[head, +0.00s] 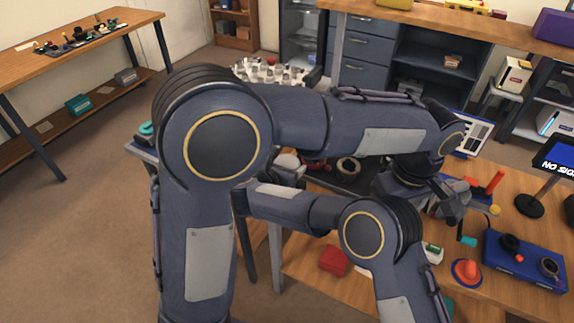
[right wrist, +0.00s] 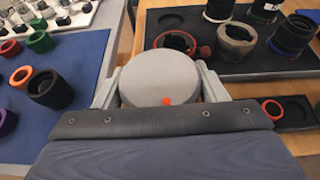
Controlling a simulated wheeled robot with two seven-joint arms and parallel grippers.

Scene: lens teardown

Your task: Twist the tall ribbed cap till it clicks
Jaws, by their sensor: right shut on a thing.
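A wide round grey cap (right wrist: 158,80) with an orange dot near its edge sits between the fingers of my right gripper (right wrist: 160,92) in the right wrist view. The fingers press on it from both sides. Its side wall is mostly hidden, so I cannot tell its ribs or height, nor what is under it. In the head view my right gripper (head: 282,174) is small and partly covered by my arms, with the pale cap (head: 288,160) at it. My left gripper (head: 455,203) is at the right, above the wooden table; its fingers are unclear.
A dark tray (right wrist: 215,68) with a maroon ring (right wrist: 176,42) and lens parts lies right of the cap. A blue mat (right wrist: 75,125) with several rings and a black barrel (right wrist: 50,90) lies left. In the head view a blue tray (head: 520,268) and red block (head: 333,261) are on the table.

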